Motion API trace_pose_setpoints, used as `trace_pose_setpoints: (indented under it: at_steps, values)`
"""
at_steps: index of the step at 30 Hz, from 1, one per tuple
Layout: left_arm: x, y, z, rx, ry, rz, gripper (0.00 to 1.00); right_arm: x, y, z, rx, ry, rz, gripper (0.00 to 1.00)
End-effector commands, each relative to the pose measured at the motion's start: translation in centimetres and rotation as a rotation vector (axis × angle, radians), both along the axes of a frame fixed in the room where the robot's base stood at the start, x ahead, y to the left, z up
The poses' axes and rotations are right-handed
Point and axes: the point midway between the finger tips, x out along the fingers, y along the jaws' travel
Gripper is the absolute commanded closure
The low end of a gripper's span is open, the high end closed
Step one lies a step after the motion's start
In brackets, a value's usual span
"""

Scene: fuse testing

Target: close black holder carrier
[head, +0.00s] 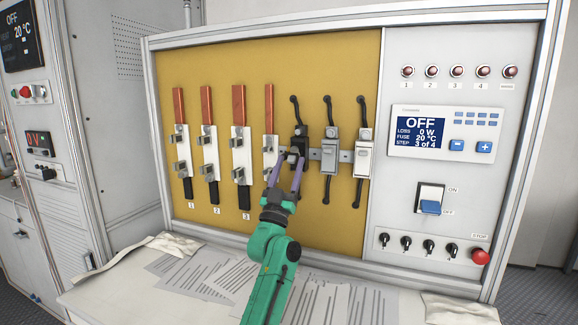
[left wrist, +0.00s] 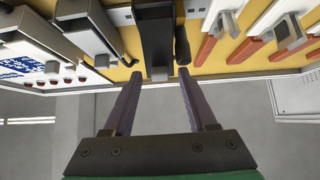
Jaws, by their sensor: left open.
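The black holder (head: 301,133) is mounted on the yellow panel, between the fourth numbered-type fuse base and two grey-white holders. In the left wrist view its dark carrier (left wrist: 156,38) reaches toward the camera, just beyond and between the fingertips. My left gripper (head: 289,166) is open in front of the lower part of the black holder; its purple fingers also show in the left wrist view (left wrist: 160,74). I cannot tell whether a finger touches the carrier. The gripper hides part of the holder's lower end. My right gripper is not in view.
Grey-white holders (head: 331,155) stand close to the right. A fuse base (head: 269,148) with a red-brown strip is close to the left. The display (head: 431,134) reads OFF, step 3 of 4. Papers (head: 220,280) lie on the bench below.

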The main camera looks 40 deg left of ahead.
Motion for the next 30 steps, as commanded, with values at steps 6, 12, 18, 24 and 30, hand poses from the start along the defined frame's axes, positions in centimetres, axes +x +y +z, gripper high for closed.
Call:
trace_pose_setpoints:
  at_steps: [6, 12, 18, 24, 30]
  values:
    - [-0.03, -0.02, -0.02, 0.000, 0.000, 0.000, 1.00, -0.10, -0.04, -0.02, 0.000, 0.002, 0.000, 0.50]
    - [-0.03, -0.03, -0.02, -0.001, 0.000, -0.001, 1.00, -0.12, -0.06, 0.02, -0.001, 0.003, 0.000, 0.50]
    - [0.02, -0.01, 0.16, -0.001, 0.000, -0.001, 1.00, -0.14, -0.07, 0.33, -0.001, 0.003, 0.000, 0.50]
    - [0.01, -0.01, 0.29, 0.000, -0.001, -0.001, 1.00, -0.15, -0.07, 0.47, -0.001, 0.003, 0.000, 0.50]
    - [0.01, 0.00, 0.54, 0.001, -0.003, 0.000, 1.00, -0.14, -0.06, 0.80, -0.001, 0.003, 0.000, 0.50]
